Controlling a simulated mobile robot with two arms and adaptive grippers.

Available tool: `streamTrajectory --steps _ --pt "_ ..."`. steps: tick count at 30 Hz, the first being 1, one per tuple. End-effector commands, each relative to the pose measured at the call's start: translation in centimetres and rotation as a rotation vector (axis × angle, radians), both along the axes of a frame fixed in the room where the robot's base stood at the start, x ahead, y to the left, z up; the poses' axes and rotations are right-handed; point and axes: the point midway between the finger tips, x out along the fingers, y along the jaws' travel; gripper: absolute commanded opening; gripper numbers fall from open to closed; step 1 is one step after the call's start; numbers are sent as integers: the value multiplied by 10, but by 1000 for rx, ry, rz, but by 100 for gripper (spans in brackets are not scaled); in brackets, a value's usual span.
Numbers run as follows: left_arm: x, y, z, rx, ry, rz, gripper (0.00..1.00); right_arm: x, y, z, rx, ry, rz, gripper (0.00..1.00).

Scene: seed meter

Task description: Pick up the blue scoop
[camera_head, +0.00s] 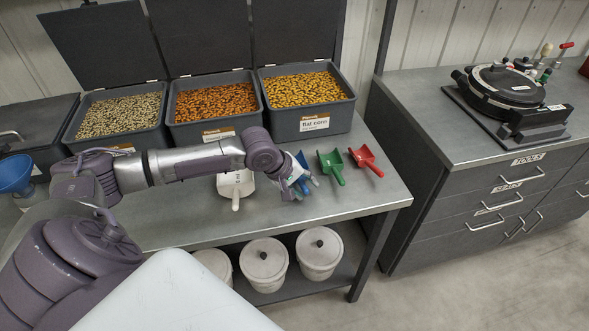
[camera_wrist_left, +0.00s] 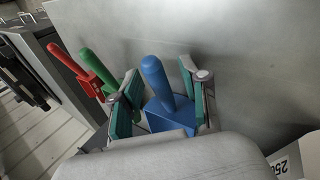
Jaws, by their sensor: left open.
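The blue scoop (camera_head: 302,159) is on the metal bench, largely hidden by my left gripper (camera_head: 299,183) in the head view. In the left wrist view, the blue scoop (camera_wrist_left: 155,78) has its handle pointing up toward the top of the picture, between the two teal finger pads of my left gripper (camera_wrist_left: 166,97). The left gripper is open, with a pad on each side of the scoop. Whether either pad touches it I cannot tell. My right gripper does not show.
A green scoop (camera_head: 331,166) and a red scoop (camera_head: 366,160) lie to the right. A white scoop (camera_head: 236,186) lies to the left. Open seed bins, such as the flat corn bin (camera_head: 321,122), stand behind. White lidded buckets (camera_head: 319,252) are on the shelf below.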

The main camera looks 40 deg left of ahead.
Motion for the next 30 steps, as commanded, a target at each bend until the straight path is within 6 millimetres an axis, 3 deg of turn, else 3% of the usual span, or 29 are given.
streamTrajectory --steps 5,13,14,25,30 --pt "0 0 0 0 0 -1 45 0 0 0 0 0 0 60" --pt "0 0 0 0 0 0 2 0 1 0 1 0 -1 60" --pt "0 0 0 0 0 0 0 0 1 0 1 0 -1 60" --pt "0 0 2 0 0 0 0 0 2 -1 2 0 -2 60" --pt "1 0 16 -1 -3 -1 0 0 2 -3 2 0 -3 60"
